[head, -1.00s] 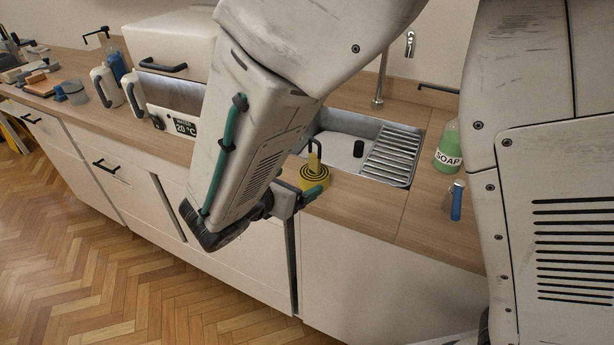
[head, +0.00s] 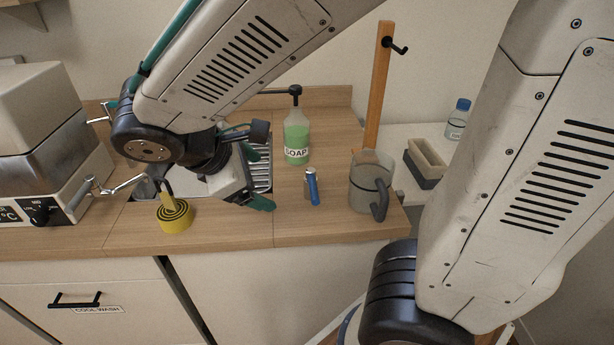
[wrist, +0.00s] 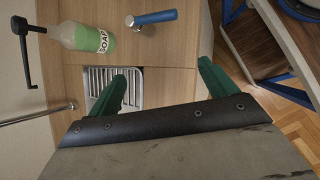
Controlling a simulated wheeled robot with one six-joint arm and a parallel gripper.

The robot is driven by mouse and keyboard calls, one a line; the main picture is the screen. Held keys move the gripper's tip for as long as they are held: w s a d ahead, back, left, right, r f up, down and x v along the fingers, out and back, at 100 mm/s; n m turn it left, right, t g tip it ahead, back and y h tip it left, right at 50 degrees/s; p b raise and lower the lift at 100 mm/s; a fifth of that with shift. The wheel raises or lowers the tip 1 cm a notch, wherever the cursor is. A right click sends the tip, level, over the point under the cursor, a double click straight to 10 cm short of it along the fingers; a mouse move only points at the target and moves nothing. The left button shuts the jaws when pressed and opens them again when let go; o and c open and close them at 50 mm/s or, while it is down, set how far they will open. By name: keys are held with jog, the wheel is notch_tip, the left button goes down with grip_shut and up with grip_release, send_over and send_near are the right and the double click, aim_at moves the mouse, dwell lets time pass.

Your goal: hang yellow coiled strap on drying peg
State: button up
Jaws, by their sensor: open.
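The yellow coiled strap (head: 175,216) lies on the wooden counter in front of the sink in the head view. It is a flat spiral with a yellow end standing up. The drying peg (head: 397,48) is a black peg high on an upright wooden post (head: 379,85) at the right. My gripper (head: 258,178) is open and empty over the counter and sink rack, to the right of the strap and apart from it. In the wrist view my gripper (wrist: 162,76) shows two green fingers spread with nothing between them. The strap is not visible in that view.
A soap bottle (head: 297,143), a small blue-handled item (head: 312,188) and a grey jug (head: 368,186) stand on the counter right of my gripper. A tap handle (head: 115,188) is beside the strap. A wooden box (head: 425,160) and a blue-capped bottle (head: 458,122) are at the right.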

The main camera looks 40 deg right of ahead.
jog(key=s+d+r+m+y, duration=0.2)
jog(key=s+m+y, duration=0.2)
jog(key=s+m, duration=0.2)
jog(key=s+d+r+m+y, duration=0.1)
jog(key=s+d+m+y, duration=0.1)
jog(key=s+m, duration=0.4)
jog(key=shift+d+r+m+y, duration=0.2)
jog(key=shift+r+m+y, duration=0.25)
jog(key=shift+y, duration=0.45)
